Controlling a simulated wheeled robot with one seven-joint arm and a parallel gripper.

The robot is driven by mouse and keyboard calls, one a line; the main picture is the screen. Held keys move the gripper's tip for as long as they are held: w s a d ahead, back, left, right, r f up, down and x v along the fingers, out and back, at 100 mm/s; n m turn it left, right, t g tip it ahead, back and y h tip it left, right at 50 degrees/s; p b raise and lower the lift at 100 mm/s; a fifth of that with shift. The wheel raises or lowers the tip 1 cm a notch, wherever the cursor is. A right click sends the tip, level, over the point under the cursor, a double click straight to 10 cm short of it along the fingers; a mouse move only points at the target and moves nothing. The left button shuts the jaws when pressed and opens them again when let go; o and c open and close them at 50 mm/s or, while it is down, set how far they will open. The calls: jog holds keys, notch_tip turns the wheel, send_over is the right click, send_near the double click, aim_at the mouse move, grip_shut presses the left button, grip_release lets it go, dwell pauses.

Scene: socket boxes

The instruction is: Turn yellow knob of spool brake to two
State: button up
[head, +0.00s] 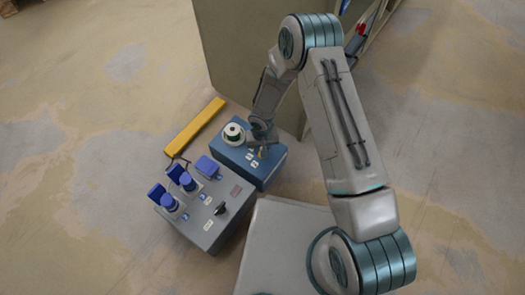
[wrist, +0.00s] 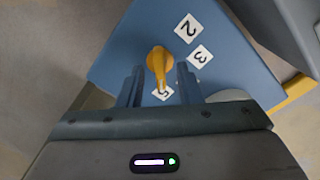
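My gripper (wrist: 160,80) is open, one finger on each side of the knob's narrow end, with gaps showing on both sides. In the head view the knob (head: 262,152) is small beside my gripper (head: 263,143).
A grey box (head: 208,238) with blue plugs, lids and a black knob stands left of the blue box. A yellow bar (head: 195,126) lies behind. A large beige block (head: 240,60) stands close behind my arm. Open floor lies to the left.

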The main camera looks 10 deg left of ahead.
jog(key=shift+f, duration=0.4)
grip_shut()
